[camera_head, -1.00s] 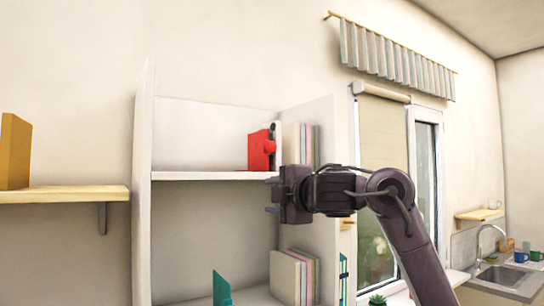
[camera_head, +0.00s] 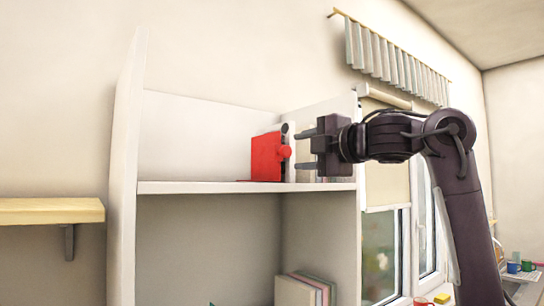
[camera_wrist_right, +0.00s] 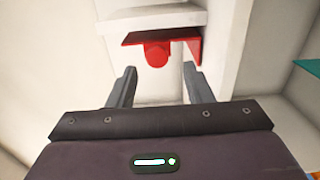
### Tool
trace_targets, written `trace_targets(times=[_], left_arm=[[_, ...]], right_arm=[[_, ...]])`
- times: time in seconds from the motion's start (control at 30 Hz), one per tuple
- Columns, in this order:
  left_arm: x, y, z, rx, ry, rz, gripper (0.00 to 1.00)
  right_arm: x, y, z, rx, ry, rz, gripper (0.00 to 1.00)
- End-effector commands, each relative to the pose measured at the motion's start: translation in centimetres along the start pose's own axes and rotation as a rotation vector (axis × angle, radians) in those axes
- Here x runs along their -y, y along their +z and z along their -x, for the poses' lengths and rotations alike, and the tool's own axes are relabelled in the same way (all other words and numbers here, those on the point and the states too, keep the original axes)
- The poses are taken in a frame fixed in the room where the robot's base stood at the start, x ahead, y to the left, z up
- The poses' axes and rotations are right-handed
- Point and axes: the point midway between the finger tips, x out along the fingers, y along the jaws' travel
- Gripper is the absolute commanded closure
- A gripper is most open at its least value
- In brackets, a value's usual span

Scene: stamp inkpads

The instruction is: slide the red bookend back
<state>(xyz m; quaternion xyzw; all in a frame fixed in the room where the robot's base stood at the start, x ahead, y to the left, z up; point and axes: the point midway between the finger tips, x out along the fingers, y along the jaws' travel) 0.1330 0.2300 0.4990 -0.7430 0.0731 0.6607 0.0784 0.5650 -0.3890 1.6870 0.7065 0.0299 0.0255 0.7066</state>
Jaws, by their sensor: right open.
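The red bookend (camera_head: 265,158) stands upright on the white shelf board (camera_head: 220,187), towards the right end of the compartment. A round red knob (camera_head: 284,152) sticks out from it. My right gripper (camera_head: 303,150) is open and empty, level with the knob and just to its right in the head view. In the right wrist view, the bookend (camera_wrist_right: 190,40) and its knob (camera_wrist_right: 157,55) lie beyond the two spread fingers (camera_wrist_right: 159,75), with the knob roughly in line with the gap. I see no contact. My left gripper is not in view.
Pale books (camera_head: 309,155) stand behind my right gripper on the same board, partly hidden. More books (camera_head: 300,289) stand in the compartment below. The bookcase's left wall (camera_head: 125,160) rises at the left. The board left of the bookend is clear.

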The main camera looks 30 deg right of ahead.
Motion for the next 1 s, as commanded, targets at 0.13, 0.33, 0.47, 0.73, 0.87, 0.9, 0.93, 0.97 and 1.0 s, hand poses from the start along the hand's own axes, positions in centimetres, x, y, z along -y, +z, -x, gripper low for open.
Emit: trace_targets(times=[0.13,0.33,0.47,0.73,0.87,0.9,0.93,0.97,1.0], left_arm=[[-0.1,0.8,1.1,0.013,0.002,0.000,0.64],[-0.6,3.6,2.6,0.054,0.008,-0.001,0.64],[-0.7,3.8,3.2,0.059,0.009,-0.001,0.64],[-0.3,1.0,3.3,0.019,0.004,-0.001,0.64],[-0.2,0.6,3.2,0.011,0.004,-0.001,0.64],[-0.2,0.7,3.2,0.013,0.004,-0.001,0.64],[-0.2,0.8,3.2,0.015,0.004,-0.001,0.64],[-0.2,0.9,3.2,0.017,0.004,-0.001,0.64],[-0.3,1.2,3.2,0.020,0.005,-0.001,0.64]], right_arm=[[-0.2,0.0,-1.9,-0.001,-0.004,-0.001,0.54],[-0.2,-0.1,-5.2,-0.001,-0.005,0.000,0.54],[-0.2,-0.1,-6.7,-0.001,-0.003,-0.001,0.54],[0.1,-0.1,-7.5,0.000,-0.001,0.001,0.54],[0.1,-0.1,-7.5,0.000,-0.001,0.001,0.55],[0.1,-0.1,-7.5,0.000,-0.001,0.001,0.61],[0.1,-0.1,-7.5,0.000,-0.001,0.001,0.65],[0.0,-0.1,-7.5,0.000,-0.001,0.001,0.68],[0.0,-0.1,-7.5,0.000,-0.001,0.001,0.74]])
